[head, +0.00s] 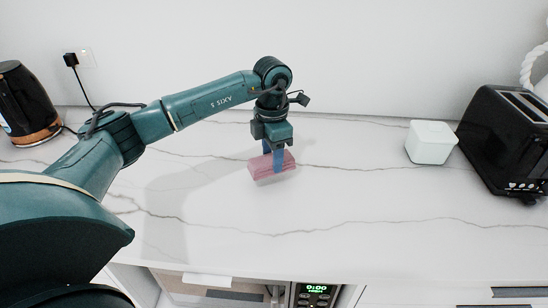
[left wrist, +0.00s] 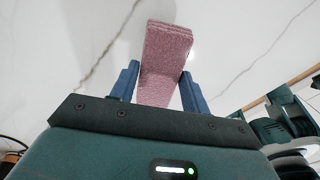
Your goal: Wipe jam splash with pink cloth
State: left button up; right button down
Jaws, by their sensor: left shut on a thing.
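The pink cloth (head: 262,168) is a folded block, held in my left gripper (head: 272,160) near the middle of the marble counter. The gripper points down and its blue fingers are shut on the cloth. In the left wrist view the cloth (left wrist: 167,60) sits between the two fingers (left wrist: 160,88) and reaches out past their tips. Whether the cloth touches the counter or hangs just above it is hard to tell. No jam splash shows in either view. My right gripper is not in view.
A white box (head: 430,143) and a black toaster (head: 505,140) stand on the counter (head: 380,205) at the right. A black kettle (head: 25,105) stands at the far left, near a wall socket. An oven with a green display (head: 314,289) is below the front edge. The counter around the cloth is clear.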

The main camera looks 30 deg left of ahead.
pick_arm(q)
jog(key=shift+r+p, duration=1.1)
jog(key=shift+r, duration=0.85)
jog(key=shift+f, duration=0.1)
